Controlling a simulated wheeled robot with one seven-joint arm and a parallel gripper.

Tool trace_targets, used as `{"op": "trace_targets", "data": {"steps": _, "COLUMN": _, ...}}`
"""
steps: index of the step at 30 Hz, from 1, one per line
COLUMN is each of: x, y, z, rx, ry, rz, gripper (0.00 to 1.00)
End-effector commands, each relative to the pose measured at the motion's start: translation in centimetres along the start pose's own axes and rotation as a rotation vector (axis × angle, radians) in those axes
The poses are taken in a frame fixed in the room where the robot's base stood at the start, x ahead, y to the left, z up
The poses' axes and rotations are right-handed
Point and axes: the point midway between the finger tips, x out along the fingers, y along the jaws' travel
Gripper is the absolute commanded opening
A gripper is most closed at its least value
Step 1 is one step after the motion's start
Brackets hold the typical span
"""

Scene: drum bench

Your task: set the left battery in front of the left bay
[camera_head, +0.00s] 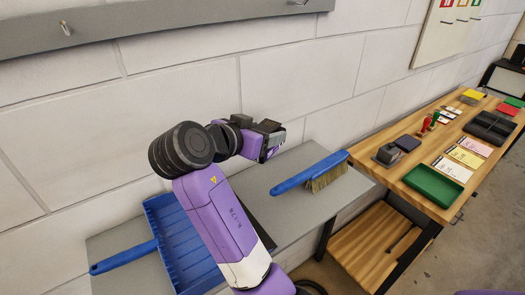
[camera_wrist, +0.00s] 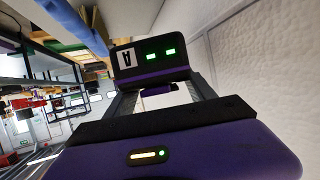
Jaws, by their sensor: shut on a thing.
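My gripper (camera_head: 272,145) is raised above the grey bench close to the white wall in the head view. In the wrist view my gripper (camera_wrist: 160,88) is shut on a black and purple block, which I take for the battery (camera_wrist: 150,60). The battery has a white label with a letter A, seen turned, and two lit green marks. Its held sides are partly hidden by the fingers. In the head view I cannot clearly tell the battery from the gripper. No bay shows in either view, and no second battery.
On the grey bench (camera_head: 225,222) lie a blue dustpan (camera_head: 178,240) and a blue brush (camera_head: 318,175). A wooden table (camera_head: 420,203) at right holds a green tray (camera_head: 433,186), stamps and cards. A grey rail (camera_head: 150,22) runs along the wall.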

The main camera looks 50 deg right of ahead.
Motion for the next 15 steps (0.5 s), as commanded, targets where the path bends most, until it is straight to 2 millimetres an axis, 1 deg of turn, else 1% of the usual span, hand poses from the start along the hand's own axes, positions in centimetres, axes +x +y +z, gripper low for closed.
{"op": "trace_targets", "data": {"steps": 1, "x": -0.2, "y": 1.1, "z": 0.7, "rx": -0.002, "ry": 0.0, "rz": 0.001, "gripper": 0.0}}
{"op": "trace_targets", "data": {"steps": 8, "x": -1.9, "y": 5.5, "z": 1.5, "rx": -0.002, "ry": -0.001, "rz": 0.0, "gripper": 0.0}}
{"op": "trace_targets", "data": {"steps": 15, "x": -4.1, "y": 11.3, "z": 2.4, "rx": -0.002, "ry": 0.0, "rz": -0.001, "gripper": 0.0}}
